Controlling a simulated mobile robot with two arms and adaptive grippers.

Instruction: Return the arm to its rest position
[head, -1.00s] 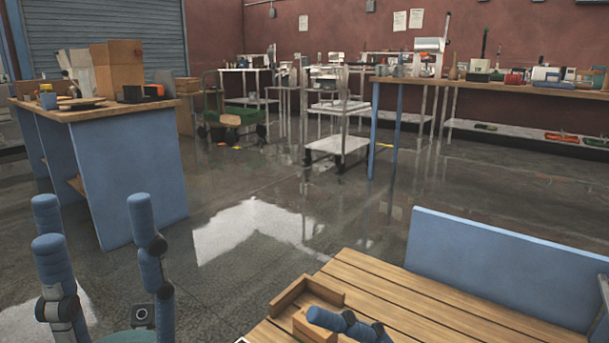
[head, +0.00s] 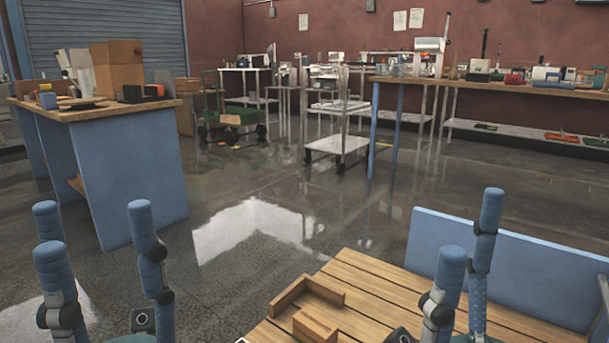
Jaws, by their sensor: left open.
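My left arm stands folded and upright at the lower left. Only a small dark part of my left gripper (head: 143,320) shows low at the bottom edge; its fingertips cannot be made out, and nothing shows held there. It is over the floor, left of the slatted wooden table (head: 385,300) and apart from it. My right arm is also folded upright, its blue links rising in front of the table's right part. The right gripper's fingers are below the picture's edge.
A small wooden block (head: 316,326) and an L-shaped wooden edge piece (head: 305,292) are on the table. A blue panel (head: 530,270) stands behind it. A blue-sided bench (head: 130,175) is at the left, and a white cart (head: 340,145) stands farther back. The wet floor between is clear.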

